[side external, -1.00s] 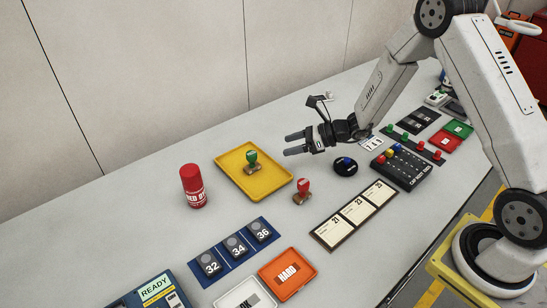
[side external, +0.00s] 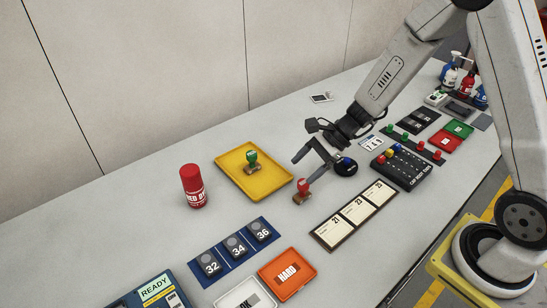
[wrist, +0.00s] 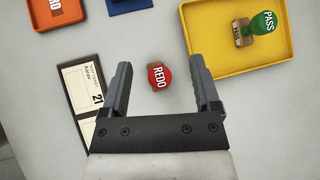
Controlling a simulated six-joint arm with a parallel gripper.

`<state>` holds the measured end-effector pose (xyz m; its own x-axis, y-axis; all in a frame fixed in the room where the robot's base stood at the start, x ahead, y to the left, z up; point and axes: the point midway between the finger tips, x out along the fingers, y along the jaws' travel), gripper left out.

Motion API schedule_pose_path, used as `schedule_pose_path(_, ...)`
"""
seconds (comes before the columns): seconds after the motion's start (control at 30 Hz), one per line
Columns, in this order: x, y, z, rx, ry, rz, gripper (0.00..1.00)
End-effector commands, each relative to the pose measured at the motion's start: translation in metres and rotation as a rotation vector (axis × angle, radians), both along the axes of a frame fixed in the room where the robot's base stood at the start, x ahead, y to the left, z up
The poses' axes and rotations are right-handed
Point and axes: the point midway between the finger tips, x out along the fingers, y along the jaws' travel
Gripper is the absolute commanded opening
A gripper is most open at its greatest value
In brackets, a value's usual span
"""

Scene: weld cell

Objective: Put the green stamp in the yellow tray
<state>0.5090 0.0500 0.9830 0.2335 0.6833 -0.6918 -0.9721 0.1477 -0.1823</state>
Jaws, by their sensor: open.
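The green stamp (side external: 251,161) stands in the yellow tray (side external: 273,187), towards its far side. In the wrist view the green stamp (wrist: 262,24) marked PASS is at the upper right, inside the yellow tray (wrist: 204,52). My gripper (side external: 301,172) is open and points down near the red stamp (side external: 303,187), to the right of the tray. In the wrist view the red stamp (wrist: 159,76), marked REDO, shows between and beyond the open fingers (wrist: 165,85). Nothing is held.
A red can (side external: 193,187) stands left of the tray. A blue number board (side external: 237,246), an orange tray (side external: 290,270) and a card strip (side external: 353,213) lie in front.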

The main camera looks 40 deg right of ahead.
Motion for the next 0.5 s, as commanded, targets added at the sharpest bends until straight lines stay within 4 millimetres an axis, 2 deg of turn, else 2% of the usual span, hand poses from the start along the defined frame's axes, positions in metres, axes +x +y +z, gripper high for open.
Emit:
schedule_pose_path(0.2,-0.045,-0.002,0.008,-0.236,-0.09,0.322,0.8)
schedule_pose_path(0.5,-0.089,-0.022,0.021,-0.549,-0.257,0.769,0.8)
